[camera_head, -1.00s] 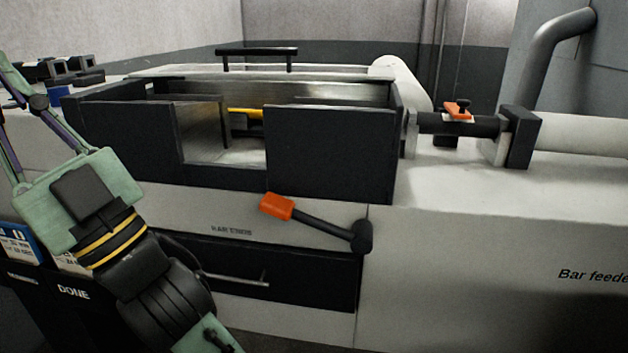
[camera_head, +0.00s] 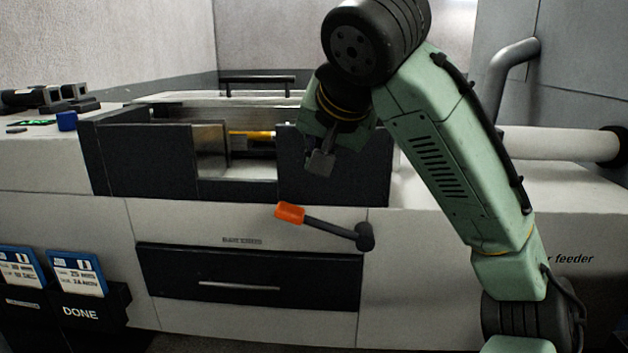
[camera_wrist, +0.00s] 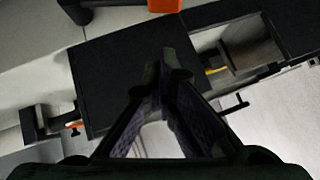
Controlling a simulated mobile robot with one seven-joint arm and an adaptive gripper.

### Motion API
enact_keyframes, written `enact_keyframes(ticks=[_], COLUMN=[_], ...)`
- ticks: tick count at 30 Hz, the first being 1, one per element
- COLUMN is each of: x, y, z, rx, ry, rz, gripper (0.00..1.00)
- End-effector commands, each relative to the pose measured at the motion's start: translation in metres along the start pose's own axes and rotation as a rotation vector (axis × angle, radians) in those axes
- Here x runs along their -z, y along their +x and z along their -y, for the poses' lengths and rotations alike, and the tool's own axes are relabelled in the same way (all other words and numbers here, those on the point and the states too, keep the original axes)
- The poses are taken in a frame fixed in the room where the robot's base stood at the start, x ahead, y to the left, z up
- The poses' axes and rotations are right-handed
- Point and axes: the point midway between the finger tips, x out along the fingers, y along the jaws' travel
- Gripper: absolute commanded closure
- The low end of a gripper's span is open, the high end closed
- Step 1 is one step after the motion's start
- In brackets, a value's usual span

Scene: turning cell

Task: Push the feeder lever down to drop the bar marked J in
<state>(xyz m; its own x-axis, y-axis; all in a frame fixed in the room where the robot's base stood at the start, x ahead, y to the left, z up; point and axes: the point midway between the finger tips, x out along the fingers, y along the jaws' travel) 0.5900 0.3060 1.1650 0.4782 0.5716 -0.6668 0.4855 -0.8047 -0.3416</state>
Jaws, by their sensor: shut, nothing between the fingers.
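The feeder lever is a black rod with an orange grip (camera_head: 290,213) on the machine's front. It slants up to the left from a black pivot (camera_head: 364,236). The orange grip also shows at the top edge of the wrist view (camera_wrist: 164,5). My gripper (camera_head: 319,162) is shut and empty, pointing down in front of the right dark front panel. It is above and slightly right of the orange grip, apart from it. In the wrist view its fingertips (camera_wrist: 167,66) overlap the dark panel. I see no bar marked J; my arm hides part of the feeder.
A dark-walled enclosure (camera_head: 140,160) has an opening with a yellow part (camera_head: 252,134) inside. Below the lever is a dark drawer (camera_head: 250,275) with a handle. A DONE holder (camera_head: 85,312) with cards stands at lower left. A pale feeder tube (camera_head: 560,144) runs right.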

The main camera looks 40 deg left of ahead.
Motion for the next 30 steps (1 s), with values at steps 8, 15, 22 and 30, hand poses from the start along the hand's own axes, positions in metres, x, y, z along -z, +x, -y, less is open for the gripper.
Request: enact_keyframes(ticks=[8, 15, 22, 30], x=[-0.001, -0.001, -0.023, -0.029], y=[0.051, 0.099, 0.119, 0.124], z=[0.003, 0.002, 0.002, 0.002], rx=[0.006, 0.003, 0.005, 0.005], ry=[-0.003, -0.004, -0.005, -0.004], rz=[0.006, 0.001, -0.001, -0.002], gripper=[1.0, 1.0, 1.0, 1.0])
